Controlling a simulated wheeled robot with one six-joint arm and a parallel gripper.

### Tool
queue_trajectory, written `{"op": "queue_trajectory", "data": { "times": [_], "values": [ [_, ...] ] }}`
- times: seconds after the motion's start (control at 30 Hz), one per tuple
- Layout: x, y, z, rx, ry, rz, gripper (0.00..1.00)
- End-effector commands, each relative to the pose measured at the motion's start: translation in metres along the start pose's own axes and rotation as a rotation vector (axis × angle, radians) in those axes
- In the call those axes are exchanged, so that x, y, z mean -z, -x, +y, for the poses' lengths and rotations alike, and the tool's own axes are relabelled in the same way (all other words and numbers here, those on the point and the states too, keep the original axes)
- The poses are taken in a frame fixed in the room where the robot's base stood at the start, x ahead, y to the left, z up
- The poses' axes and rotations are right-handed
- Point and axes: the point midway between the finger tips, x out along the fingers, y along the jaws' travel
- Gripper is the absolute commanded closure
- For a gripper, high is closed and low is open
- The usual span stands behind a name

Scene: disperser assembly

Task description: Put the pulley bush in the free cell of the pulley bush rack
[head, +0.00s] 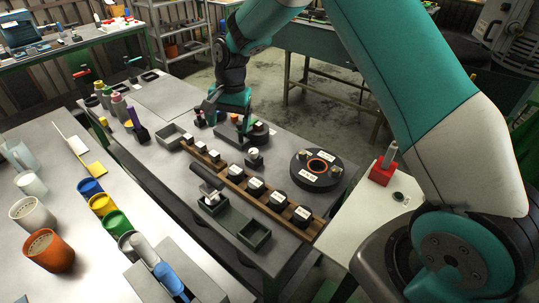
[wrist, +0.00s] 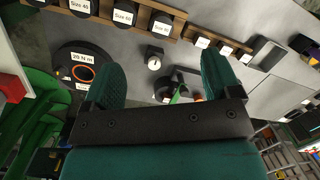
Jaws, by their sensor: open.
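My gripper (head: 228,118) is over the far part of the grey workbench. In the wrist view its two teal fingers stand wide apart (wrist: 160,60), with nothing held between them. A dark green two-cell tray (head: 233,222) sits at the bench's near side. Its left cell holds a pale metal piece (head: 212,198); its right cell (head: 255,234) looks empty. I cannot tell for sure whether this tray is the pulley bush rack. A small black piece with a pale round top (head: 254,156) stands apart on the bench, and shows between the fingers (wrist: 154,60). The pulley bush is not clearly identifiable.
A wooden rack (head: 235,177) with several labelled black parts crosses the bench. A round black fixture (head: 317,168) with an orange ring stands right of it. An open grey box (head: 170,136) is at the left. Small parts crowd the bench beneath my gripper.

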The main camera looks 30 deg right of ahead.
Motion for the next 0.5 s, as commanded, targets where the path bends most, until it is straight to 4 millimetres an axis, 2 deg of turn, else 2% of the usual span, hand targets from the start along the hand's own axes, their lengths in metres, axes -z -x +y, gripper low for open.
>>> {"op": "queue_trajectory", "data": {
  "times": [0.03, 0.2, 0.33, 0.5],
  "values": [
    [-0.022, 0.026, 0.004, 0.018, 0.089, 0.002, 0.17],
    [-0.095, 0.085, 0.027, 0.071, 0.400, -0.003, 0.17],
    [-0.153, 0.117, 0.055, 0.113, 0.638, 0.000, 0.17],
    [-0.227, 0.140, 0.103, 0.167, 0.938, 0.013, 0.17]
  ]
}}
